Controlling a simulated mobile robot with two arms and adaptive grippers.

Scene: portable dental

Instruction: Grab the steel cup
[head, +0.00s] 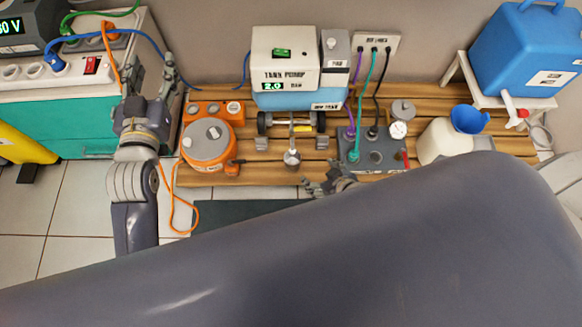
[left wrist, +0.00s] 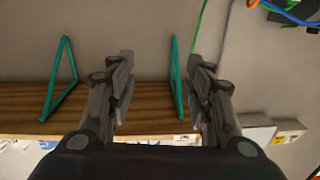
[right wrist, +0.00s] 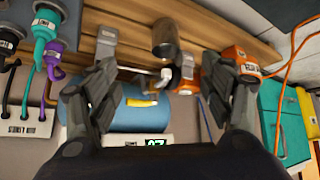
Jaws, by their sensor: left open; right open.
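My right arm hides much of the lower head view. My left gripper (head: 168,72) is open and empty, raised at the left, far from the cup.
The orange round unit (head: 208,143) is left of the cup. The tank pump (head: 285,60) stands behind. A white jug (head: 442,140) with a blue funnel and a blue water container (head: 525,45) are at the right.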

